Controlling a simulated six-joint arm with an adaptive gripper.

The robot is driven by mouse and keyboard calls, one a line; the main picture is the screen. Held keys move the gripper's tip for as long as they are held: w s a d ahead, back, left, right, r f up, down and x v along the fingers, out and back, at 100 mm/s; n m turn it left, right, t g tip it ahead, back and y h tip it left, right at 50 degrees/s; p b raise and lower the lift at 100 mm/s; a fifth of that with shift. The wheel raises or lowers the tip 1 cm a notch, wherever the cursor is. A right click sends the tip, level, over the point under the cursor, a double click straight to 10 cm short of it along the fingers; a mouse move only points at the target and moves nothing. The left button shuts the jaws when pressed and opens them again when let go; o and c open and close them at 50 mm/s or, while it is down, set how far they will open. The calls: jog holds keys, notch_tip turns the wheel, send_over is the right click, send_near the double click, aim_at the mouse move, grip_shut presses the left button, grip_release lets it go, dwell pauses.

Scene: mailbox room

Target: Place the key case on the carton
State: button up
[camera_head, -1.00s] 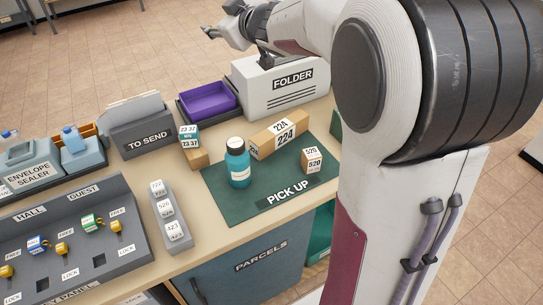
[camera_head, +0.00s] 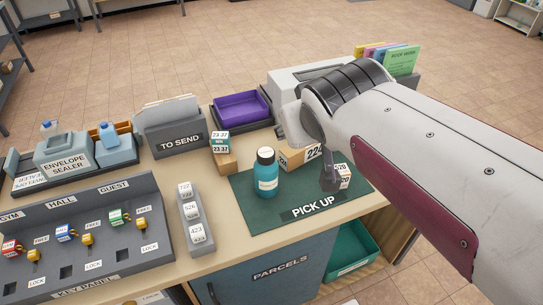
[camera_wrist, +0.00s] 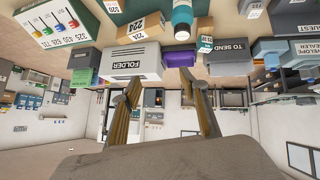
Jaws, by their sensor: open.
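No item labelled as a key case can be made out. White numbered blocks (camera_head: 190,212) sit in a grey holder left of the mat. A long brown carton marked 224 (camera_head: 290,158) lies on the green pick-up mat, partly hidden by my arm. A small carton marked 520 (camera_head: 345,178) stands right of it, also partly covered. Another small carton (camera_head: 224,162) has a teal-and-white box marked 23 37 (camera_head: 220,141) on top. In the wrist view my gripper (camera_wrist: 162,85) is open with nothing between its fingers; my arm largely hides it in the head view.
A teal bottle (camera_head: 265,175) stands upright on the mat (camera_head: 250,203). A key panel (camera_head: 110,262) with keys is at left. The to-send holder (camera_head: 172,142), purple tray (camera_head: 241,107) and folder machine (camera_head: 283,88) line the back. The counter's front strip is clear.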

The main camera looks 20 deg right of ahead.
jog(key=s+a+f+g+y, duration=0.1)
jog(key=s+a+f, duration=0.2)
jog(key=s, duration=0.4)
jog(key=s+a+f+g+y, duration=0.1)
jog(key=s+a+f+g, duration=0.1)
jog(key=s+a+f, duration=0.2)
jog(key=s, duration=0.3)
jog(key=shift+f+y, duration=0.2)
jog(key=shift+y, duration=0.2)
jog(key=shift+s+a, duration=0.1)
